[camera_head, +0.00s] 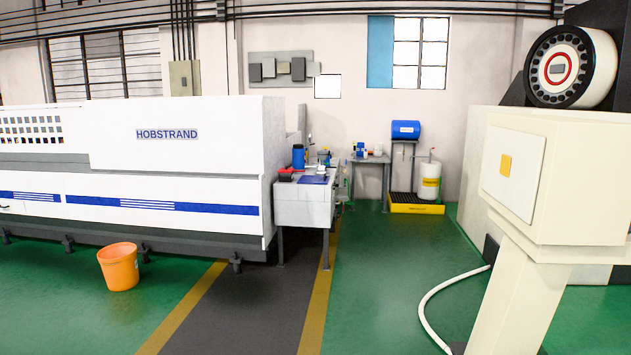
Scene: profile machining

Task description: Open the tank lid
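No lid is clearly recognisable, and I cannot tell which thing is the tank. A blue drum (406,130) lies on a stand near the back wall. Below it a white barrel (429,183) with a yellow label stands upright on a yellow tray (402,207). A white box-like unit (305,207) on legs stands at the right end of the long white machine, with small items on top. Neither of my grippers is in view.
The long white HOBSTRAND machine (168,160) fills the left. An orange bucket (119,267) stands on the floor before it. A cream box on a post (560,180) blocks the right, with a white hose (432,303) beside it. The dark walkway (240,310) is clear.

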